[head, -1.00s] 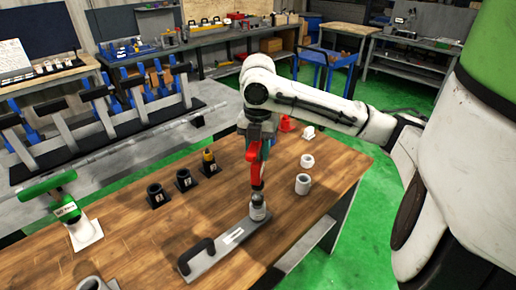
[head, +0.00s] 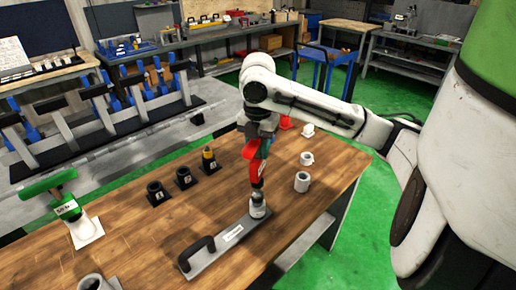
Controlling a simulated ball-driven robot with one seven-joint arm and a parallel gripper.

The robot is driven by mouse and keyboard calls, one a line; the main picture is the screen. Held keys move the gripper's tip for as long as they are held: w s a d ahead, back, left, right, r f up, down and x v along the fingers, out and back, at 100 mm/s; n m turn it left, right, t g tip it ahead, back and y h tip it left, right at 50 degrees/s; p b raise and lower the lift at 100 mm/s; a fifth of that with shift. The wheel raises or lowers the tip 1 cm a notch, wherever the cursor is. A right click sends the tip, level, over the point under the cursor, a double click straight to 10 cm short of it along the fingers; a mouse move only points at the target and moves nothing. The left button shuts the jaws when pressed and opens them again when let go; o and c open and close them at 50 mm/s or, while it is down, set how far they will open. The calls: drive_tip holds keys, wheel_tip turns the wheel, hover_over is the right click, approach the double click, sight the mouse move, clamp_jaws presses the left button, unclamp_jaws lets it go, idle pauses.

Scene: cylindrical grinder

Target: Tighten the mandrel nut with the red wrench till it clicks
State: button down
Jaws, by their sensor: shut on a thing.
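The red wrench (head: 257,172) is upright in my gripper (head: 262,146), which is shut on it. Its lower end is at the top of the grey mandrel (head: 258,208), which stands at the far end of a flat grey bar fixture (head: 222,240) with a black handle. The mandrel nut is too small and too covered by the wrench head to make out. My arm comes in from the right, above the wooden table (head: 130,225).
Black holders (head: 183,177) stand in a row left of the wrench, one with a yellow-topped piece (head: 209,159). Grey-white cylinders (head: 302,181) stand to the right. A green-handled tool (head: 62,195) on a white base is at the left.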

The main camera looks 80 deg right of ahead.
drive_tip(key=shift+a+f, duration=0.1)
drive_tip(key=shift+f, duration=0.1)
drive_tip(key=shift+r+p, duration=0.4)
drive_tip(key=shift+r, duration=2.4)
